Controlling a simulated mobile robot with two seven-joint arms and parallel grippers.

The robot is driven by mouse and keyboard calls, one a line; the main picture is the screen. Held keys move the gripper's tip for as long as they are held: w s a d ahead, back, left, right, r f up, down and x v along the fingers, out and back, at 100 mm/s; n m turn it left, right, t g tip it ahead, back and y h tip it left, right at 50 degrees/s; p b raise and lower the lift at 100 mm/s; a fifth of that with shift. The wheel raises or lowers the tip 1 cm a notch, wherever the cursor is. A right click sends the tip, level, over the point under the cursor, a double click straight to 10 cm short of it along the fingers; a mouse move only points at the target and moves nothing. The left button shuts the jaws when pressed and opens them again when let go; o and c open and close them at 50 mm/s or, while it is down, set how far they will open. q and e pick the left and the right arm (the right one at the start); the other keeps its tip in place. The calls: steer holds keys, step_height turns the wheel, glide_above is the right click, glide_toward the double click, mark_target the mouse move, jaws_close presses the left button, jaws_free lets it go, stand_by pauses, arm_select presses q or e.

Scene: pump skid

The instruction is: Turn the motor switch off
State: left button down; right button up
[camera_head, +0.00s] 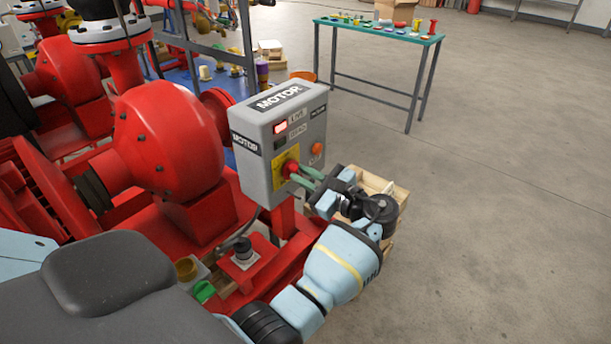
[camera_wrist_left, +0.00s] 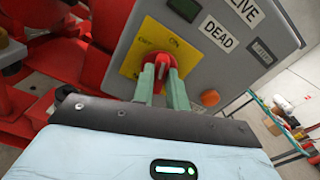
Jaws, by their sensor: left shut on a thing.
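The motor switch is a red rotary knob (camera_head: 289,168) on a yellow plate, on the front of the grey MOTOR box (camera_head: 262,150). In the left wrist view the red knob (camera_wrist_left: 164,63) sits in the yellow plate (camera_wrist_left: 145,50), which is marked ON and OFF. My left gripper (camera_head: 300,177) reaches the knob from the right, its green fingers (camera_wrist_left: 163,85) shut on it from both sides. The LIVE lamp (camera_head: 280,128) is lit red, and the DEAD lamp (camera_head: 280,143) is dark. My right gripper does not show.
An orange button (camera_head: 316,148) sits on the box, right of the knob. Red pump housings (camera_head: 165,140) stand to the left. A wooden crate (camera_head: 385,185) is behind my left wrist. A green-topped table (camera_head: 380,31) with small parts stands at the back. The floor to the right is clear.

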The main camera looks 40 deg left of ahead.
arm_select(q)
steer(key=n+b, duration=0.1)
steer(key=n, duration=0.3)
steer(key=n+b, duration=0.2)
steer(key=n, duration=0.3)
steer(key=n+b, duration=0.1)
steer(key=n, duration=0.4)
steer(key=shift+s+f+b, duration=0.2)
steer(key=shift+f+b, duration=0.05)
steer(key=shift+b, duration=0.1)
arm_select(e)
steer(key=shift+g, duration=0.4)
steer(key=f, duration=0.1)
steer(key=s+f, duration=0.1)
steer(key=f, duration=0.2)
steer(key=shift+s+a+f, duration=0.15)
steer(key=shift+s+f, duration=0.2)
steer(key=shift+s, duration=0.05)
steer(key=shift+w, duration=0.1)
arm_select(q)
steer(key=c, duration=1.4)
jaws_free()
steer(key=shift+a, duration=0.1)
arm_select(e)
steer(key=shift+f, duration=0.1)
